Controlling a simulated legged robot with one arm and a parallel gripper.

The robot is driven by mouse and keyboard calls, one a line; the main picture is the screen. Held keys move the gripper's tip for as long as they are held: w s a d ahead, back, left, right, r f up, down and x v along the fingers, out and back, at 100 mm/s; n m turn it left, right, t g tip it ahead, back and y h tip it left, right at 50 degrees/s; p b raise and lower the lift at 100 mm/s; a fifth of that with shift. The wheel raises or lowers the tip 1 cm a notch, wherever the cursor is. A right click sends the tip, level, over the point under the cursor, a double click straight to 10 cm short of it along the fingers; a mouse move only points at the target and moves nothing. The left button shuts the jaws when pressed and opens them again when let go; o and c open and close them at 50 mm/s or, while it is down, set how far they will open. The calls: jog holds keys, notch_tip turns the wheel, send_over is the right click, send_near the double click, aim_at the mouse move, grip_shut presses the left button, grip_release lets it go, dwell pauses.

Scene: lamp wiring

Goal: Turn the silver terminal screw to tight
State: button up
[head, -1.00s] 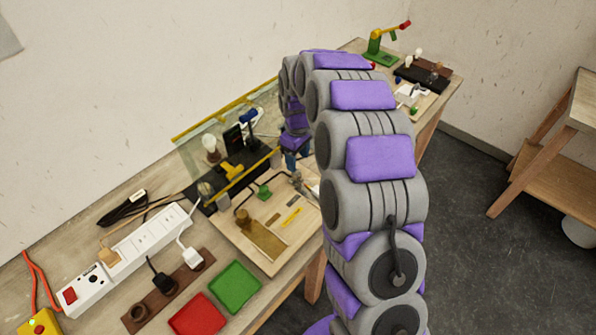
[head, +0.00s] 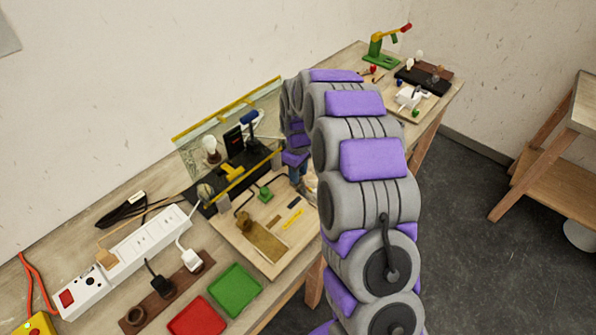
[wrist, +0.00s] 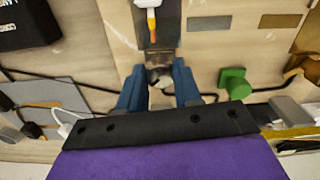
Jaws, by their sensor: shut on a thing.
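In the wrist view my gripper (wrist: 159,74) has its two blue fingers on either side of a small silver screw (wrist: 156,78) and is shut on it. The screw sits at the near end of a grey metal terminal plate (wrist: 160,38) on the wooden board. A wire end with white, orange and yellow parts (wrist: 152,18) lies on the far part of that plate. The screw's slot and how tight it is cannot be made out. In the head view my gripper (head: 298,174) is low over the board's right side, and my arm partly hides it; the screw is hidden there.
A green block (wrist: 234,82) stands right of my gripper, with a black cable beside it. In the head view the wooden board (head: 272,264) lies near red (head: 197,317) and green trays (head: 236,289). A white power strip (head: 130,252) is at left.

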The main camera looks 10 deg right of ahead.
jog(key=c, duration=0.4)
